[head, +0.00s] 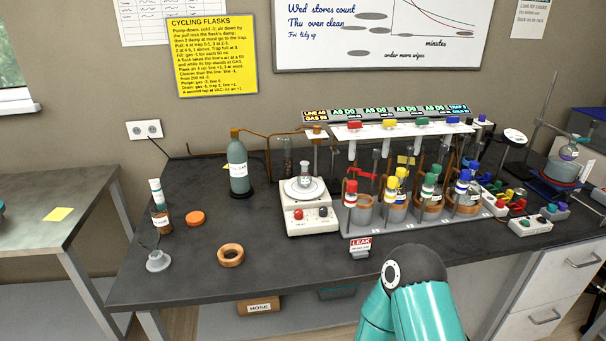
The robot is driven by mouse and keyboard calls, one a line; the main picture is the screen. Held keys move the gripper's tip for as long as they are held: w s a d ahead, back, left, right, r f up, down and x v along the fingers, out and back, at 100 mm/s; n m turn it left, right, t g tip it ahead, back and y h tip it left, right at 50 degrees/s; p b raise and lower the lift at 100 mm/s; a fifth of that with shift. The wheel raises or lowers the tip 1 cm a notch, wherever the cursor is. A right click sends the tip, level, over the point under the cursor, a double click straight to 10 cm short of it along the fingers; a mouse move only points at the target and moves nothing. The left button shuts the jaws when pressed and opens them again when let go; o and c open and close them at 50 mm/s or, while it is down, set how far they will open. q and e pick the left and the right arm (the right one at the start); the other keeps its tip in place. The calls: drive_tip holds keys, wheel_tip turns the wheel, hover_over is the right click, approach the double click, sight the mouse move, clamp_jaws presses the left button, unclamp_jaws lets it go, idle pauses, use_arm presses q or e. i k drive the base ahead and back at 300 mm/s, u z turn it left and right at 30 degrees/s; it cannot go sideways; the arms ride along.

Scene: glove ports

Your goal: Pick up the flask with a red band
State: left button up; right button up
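In the same row stand flasks with a yellow band (391,189), a green band (428,190) and a blue band (462,186). A teal arm of mine rises from the bottom edge, in front of the bench. Neither of my grippers shows in the head view.
A white balance (310,221) with a small clear flask (305,175) on its pan stands left of the rack. A grey-green bottle (238,170), a cork ring (230,256) and a LEAK sign (360,247) are nearby.

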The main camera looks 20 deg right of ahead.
sight(304, 179)
drive_tip(key=z, duration=1.35)
drive_tip(key=i, duration=0.1)
drive_tip(key=u, duration=2.9)
drive_tip(key=k, duration=2)
drive_tip(key=z, duration=1.05)
drive_tip(key=i, duration=1.05)
drive_tip(key=u, duration=0.1)
